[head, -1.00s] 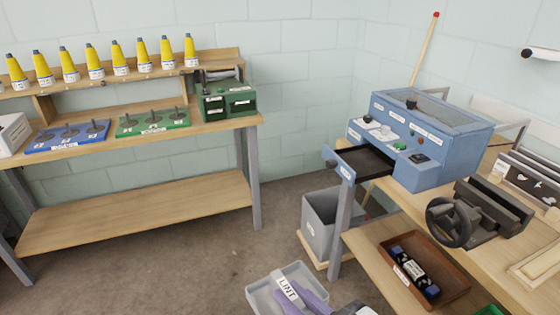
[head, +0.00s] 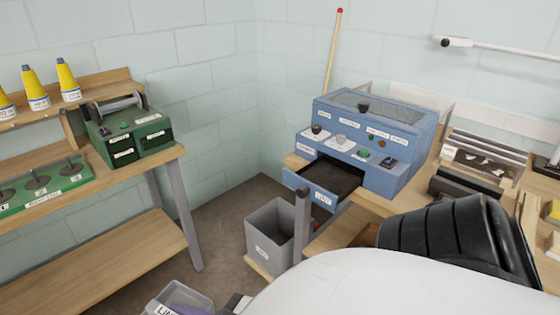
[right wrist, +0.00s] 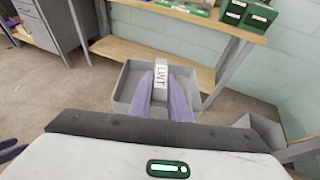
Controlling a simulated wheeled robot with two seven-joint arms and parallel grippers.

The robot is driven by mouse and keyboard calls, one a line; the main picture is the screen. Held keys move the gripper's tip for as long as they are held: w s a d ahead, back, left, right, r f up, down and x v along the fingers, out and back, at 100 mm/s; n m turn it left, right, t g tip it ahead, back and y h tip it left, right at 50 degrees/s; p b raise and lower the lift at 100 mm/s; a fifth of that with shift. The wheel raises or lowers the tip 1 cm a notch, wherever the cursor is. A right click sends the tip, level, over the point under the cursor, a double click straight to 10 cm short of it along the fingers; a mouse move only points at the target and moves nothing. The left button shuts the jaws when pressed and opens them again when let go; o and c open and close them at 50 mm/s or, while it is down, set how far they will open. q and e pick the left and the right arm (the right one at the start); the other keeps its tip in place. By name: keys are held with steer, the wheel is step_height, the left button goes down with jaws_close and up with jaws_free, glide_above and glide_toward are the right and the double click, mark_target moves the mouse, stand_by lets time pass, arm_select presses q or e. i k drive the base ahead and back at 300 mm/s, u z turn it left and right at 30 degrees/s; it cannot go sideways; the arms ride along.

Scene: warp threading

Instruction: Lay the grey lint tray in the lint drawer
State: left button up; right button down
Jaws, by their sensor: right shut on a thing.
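The grey lint tray (right wrist: 126,88) hangs from my right gripper (right wrist: 160,82), whose purple fingers are shut on its white handle labelled LINT. In the head view only part of the tray (head: 203,299) shows, at the bottom edge, left of my large white and black right arm. The blue lint drawer (head: 312,187) is pulled out from the front of the blue machine; its dark inside looks empty. The tray is below and left of the drawer in the head view, well apart from it. A purple bit of what looks like my left gripper (right wrist: 10,148) shows at the right wrist view's left edge; its jaws are unclear.
The blue machine (head: 390,125) stands on a wooden bench. A shelf bench with a green box (head: 128,135) is at left.

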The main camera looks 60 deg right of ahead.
mark_target(326, 182)
steer(key=i, duration=2.3)
steer(key=z, duration=2.85)
